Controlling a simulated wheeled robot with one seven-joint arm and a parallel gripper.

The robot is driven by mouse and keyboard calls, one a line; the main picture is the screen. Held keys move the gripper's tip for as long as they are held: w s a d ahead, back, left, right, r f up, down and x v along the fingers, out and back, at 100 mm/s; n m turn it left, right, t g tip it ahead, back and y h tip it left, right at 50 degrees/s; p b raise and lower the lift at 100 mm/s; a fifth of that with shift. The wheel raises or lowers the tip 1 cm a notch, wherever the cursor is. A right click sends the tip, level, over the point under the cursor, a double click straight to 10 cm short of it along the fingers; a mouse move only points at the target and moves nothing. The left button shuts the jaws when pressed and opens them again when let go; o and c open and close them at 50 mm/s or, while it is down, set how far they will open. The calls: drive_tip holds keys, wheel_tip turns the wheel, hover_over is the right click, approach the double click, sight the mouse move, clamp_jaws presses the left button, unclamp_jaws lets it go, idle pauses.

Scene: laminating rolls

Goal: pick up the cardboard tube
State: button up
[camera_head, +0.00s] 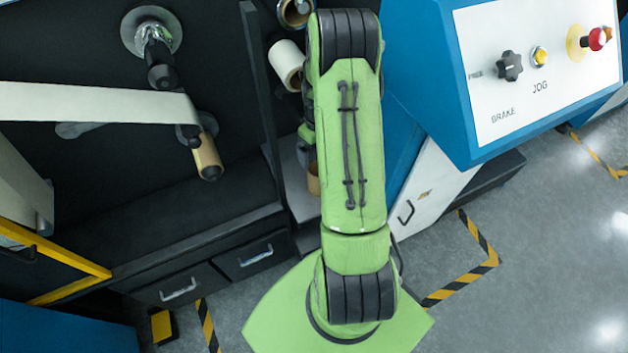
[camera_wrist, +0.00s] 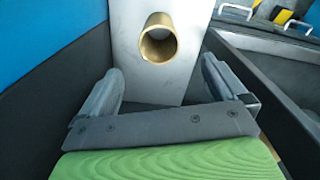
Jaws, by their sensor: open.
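A brown cardboard tube (camera_wrist: 158,21) stands on a light grey surface in the wrist view, its open end facing the camera. It is a little beyond the fingertips and near the middle of the gap. My gripper (camera_wrist: 163,75) is open, with a finger on each side and nothing between them. In the head view only a part of the tube (camera_head: 314,181) shows on a grey shelf (camera_head: 297,190); my green arm hides the rest. Most of my gripper is hidden behind the arm there.
Another brown core (camera_head: 207,160) sits on a spindle at the left with a white web (camera_head: 95,103) beside it. A white roll (camera_head: 285,60) is close to my arm. A dark upright post (camera_head: 262,95) borders the shelf; a blue control console (camera_head: 480,80) is right.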

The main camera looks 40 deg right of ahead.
wheel_tip(320, 180, down, 10)
drive_tip(key=b, duration=0.1)
drive_tip(key=shift+b, duration=0.35)
drive_tip(key=shift+f, duration=0.1)
drive_tip(key=shift+c, duration=0.5)
drive_tip(key=c, duration=1.3)
drive_tip(key=shift+o, duration=0.2)
wheel_tip(320, 180, up, 7)
drive_tip(key=p, duration=0.2)
drive_tip(key=s+a, duration=0.3)
drive_tip(key=a, duration=0.6)
drive_tip(key=s+a, duration=0.3)
drive_tip(key=a, duration=0.7)
drive_tip(key=shift+b, duration=0.35)
